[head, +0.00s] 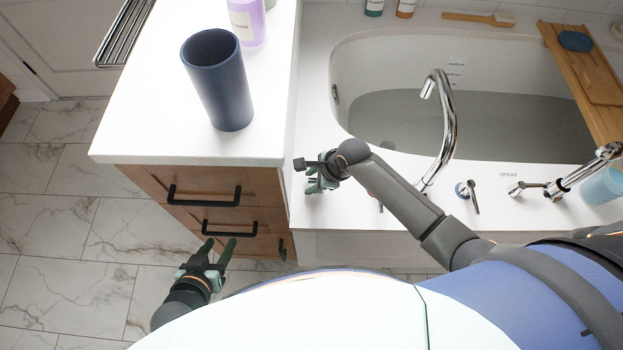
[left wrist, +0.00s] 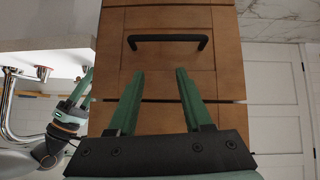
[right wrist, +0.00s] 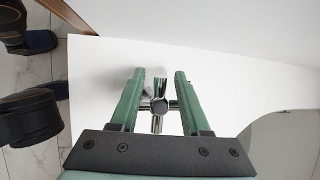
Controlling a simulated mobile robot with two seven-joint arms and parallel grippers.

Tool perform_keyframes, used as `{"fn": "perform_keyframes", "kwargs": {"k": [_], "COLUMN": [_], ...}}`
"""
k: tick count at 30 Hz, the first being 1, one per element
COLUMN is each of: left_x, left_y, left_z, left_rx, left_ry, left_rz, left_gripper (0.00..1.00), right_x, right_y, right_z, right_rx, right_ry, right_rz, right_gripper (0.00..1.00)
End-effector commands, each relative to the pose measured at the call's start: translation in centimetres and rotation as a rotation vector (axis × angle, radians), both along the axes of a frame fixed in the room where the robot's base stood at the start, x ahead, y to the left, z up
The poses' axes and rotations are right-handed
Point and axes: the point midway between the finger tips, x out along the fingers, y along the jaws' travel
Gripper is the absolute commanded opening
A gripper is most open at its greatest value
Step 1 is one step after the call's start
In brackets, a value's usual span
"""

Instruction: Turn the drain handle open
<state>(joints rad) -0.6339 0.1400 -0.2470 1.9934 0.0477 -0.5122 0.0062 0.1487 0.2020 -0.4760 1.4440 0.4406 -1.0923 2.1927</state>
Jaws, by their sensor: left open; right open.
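A chrome handle (right wrist: 158,106) on the white tub deck (head: 340,212) shows between the fingers of my right gripper in the right wrist view. I see no label on it, so I cannot tell for sure that it is the drain handle. My right gripper (head: 318,182) is open over the deck's left end, its fingers on either side of that handle; whether they touch it I cannot tell. In the head view the gripper hides this handle. My left gripper (head: 218,250) is open and empty in front of the wooden drawers (left wrist: 170,75).
A tall chrome faucet (head: 447,130) and another handle (head: 468,192) stand right of my right arm. A handle beside the "SPRAY" label (head: 525,187) is further right. A dark blue cup (head: 218,82) stands on the counter (head: 140,120). The tub (head: 480,120) holds water.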

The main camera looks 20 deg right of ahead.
Motion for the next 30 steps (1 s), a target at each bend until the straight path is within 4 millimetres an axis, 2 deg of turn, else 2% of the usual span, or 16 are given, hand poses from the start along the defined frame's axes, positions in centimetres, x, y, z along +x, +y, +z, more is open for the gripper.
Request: {"fn": "perform_keyframes", "kwargs": {"k": [2, 13, 30], "left_x": [0.03, 0.07, 0.01], "left_y": [0.03, 0.11, 0.25], "left_z": [0.05, 0.06, 0.48], "left_rx": [0.001, 0.002, 0.004], "left_ry": [-0.001, -0.003, -0.002], "left_rz": [0.000, 0.002, 0.003], "left_gripper": [0.50, 0.50, 0.50], "right_x": [0.00, -0.02, -0.06], "right_y": [0.00, -0.02, -0.02], "right_z": [0.02, 0.02, 0.23], "right_rx": [0.000, 0.000, 0.000], "right_ry": [0.000, 0.000, 0.001], "right_rz": [0.000, 0.000, 0.010], "right_gripper": [0.43, 0.01, 0.00]}}
